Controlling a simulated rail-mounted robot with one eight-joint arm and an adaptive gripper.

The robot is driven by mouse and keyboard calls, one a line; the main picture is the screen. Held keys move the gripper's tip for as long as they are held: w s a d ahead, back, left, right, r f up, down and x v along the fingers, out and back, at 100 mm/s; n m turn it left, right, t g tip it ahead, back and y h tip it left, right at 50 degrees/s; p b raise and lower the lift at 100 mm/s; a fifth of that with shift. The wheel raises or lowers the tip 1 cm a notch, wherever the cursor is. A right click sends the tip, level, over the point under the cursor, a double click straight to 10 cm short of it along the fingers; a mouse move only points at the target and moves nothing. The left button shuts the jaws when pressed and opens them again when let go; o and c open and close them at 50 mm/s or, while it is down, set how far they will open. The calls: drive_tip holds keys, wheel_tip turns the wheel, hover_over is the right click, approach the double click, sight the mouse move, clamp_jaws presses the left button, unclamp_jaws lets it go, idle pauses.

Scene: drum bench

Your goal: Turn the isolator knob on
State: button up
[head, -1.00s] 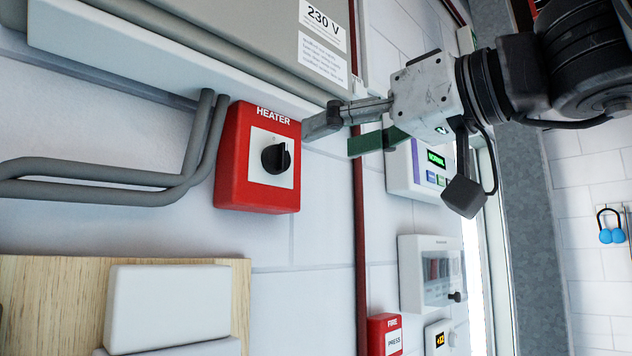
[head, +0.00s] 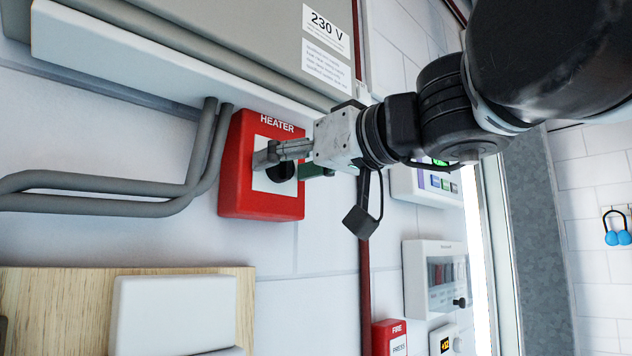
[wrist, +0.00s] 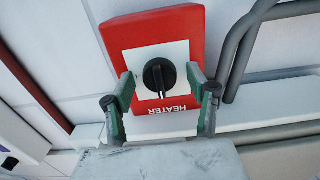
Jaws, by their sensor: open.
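The isolator is a red box labelled HEATER (head: 240,185) on the white tiled wall, with a white plate and a black rotary knob (head: 284,172). My gripper (head: 285,160) is in front of the plate in the head view and partly hides the knob. In the wrist view the knob (wrist: 159,76) shows whole, between the two spread fingers of my open gripper (wrist: 159,88). A gap shows on each side of the knob, and neither finger appears to touch it. In that view the box and its label are upside down.
Grey conduit pipes (head: 100,200) run along the wall left of the box. A grey cabinet with a 230 V label (head: 327,22) overhangs above. A red vertical pipe (head: 363,270) and panels (head: 433,280) are to the right. A wooden board (head: 70,300) is below left.

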drive_tip(key=c, duration=1.1)
drive_tip(key=shift+c, duration=0.2)
drive_tip(key=shift+m, duration=0.3)
drive_tip(key=m+p, duration=0.1)
drive_tip(key=m, duration=0.2)
drive_tip(key=shift+m, duration=0.3)
drive_tip(key=m, duration=0.4)
drive_tip(key=shift+p, duration=0.35)
drive_tip(key=m, duration=0.5)
drive_tip(key=shift+p, duration=0.3)
drive_tip(key=shift+m, duration=2.2)
